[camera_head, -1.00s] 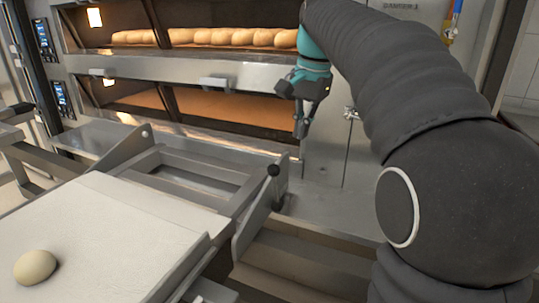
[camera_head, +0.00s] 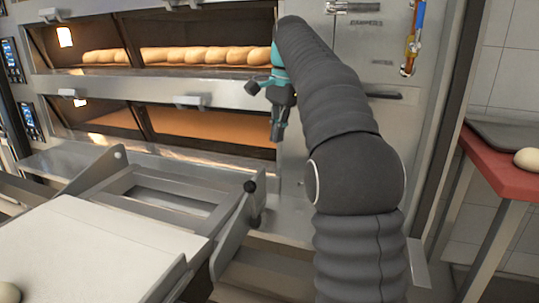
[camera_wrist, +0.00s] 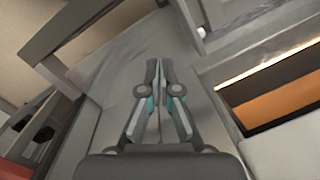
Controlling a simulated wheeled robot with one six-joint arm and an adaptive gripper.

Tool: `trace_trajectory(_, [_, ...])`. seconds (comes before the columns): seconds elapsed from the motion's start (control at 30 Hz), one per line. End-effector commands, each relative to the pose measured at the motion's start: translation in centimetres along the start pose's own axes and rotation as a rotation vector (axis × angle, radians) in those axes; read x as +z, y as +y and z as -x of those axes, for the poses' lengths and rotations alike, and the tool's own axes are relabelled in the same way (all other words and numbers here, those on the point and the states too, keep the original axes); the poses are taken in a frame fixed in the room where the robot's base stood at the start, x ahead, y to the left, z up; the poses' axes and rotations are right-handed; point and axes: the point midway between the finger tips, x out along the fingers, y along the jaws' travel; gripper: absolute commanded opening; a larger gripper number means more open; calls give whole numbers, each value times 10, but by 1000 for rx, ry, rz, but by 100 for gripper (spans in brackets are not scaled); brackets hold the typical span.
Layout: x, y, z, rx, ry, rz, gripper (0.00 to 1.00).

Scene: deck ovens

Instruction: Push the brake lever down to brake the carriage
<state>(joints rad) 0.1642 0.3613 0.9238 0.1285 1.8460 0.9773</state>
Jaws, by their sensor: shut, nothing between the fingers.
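The brake lever (camera_head: 250,187) has a round black knob and stands at the right side of the carriage (camera_head: 150,186), close to the front of the oven. My gripper (camera_head: 277,136) hangs above the knob and a little to its right in the head view, pointing down. It is apart from the lever. In the wrist view the fingers of my gripper (camera_wrist: 160,65) are together and empty. I cannot make out the lever for certain in the wrist view. The lower part of the lever is partly hidden by the carriage side plate.
Deck ovens (camera_head: 200,102) fill the back, with loaves (camera_head: 180,55) in the upper deck. A pale loading board (camera_head: 90,240) carries a dough ball (camera_head: 8,293) at lower left. A red-topped table (camera_head: 505,175) with a dark tray stands at right.

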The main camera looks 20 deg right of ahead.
Motion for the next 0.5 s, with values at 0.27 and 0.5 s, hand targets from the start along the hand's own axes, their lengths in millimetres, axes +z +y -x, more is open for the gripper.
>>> trace_trajectory(0.27, [1,1,-50,3,-2,1,0])
trace_trajectory(0.5, [1,1,-94,4,-2,2,0])
